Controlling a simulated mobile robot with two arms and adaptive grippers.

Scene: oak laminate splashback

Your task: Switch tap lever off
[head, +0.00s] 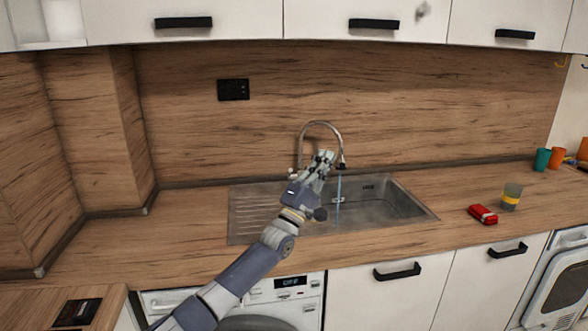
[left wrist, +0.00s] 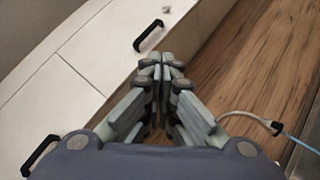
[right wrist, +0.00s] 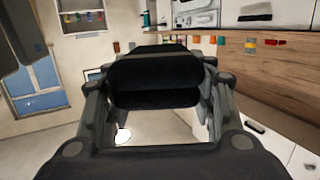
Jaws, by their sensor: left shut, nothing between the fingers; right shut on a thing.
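The metal tap (head: 320,124) arches over the sink (head: 405,203), and a blue water stream (head: 338,195) runs from its spout. A small lever end (head: 292,172) shows left of the tap's base; the rest is hidden behind my left gripper. My left gripper (head: 326,157) is shut and empty in front of the tap. In the left wrist view its fingertips (left wrist: 157,62) meet, with the tap spout (left wrist: 245,115) to their right. My right gripper (right wrist: 155,80) shows only in its own wrist view, shut on a dark, bar-shaped thing (right wrist: 155,97) that I cannot identify.
A red object (head: 483,214) and a grey cup with a yellow band (head: 511,196) stand right of the sink. Teal (head: 542,159) and orange (head: 557,157) cups stand further right. White wall cabinets (head: 185,22) hang above. The counter left of the sink is clear.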

